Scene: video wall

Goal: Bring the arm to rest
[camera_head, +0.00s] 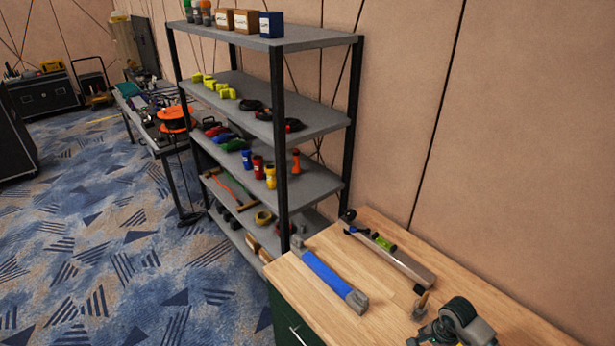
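Neither of my grippers can be made out in the head view, and no arm is clearly seen. The wooden workbench top (395,304) is at the lower right. On it lie a blue bar-shaped tool with grey ends (332,279) and a long level-like tool with a green part (395,255). A small brown and dark tool (421,304) lies near the front. A grey and black rounded device (458,322) is cut off by the bottom edge; I cannot tell what it is.
A grey metal shelf (305,38) with boxes, bottles and tools stands beyond the bench against the panelled wall (510,120). A table with an orange reel (174,119) stands behind it. Black cases (42,95) are at the far left. The blue patterned carpet (95,260) is open.

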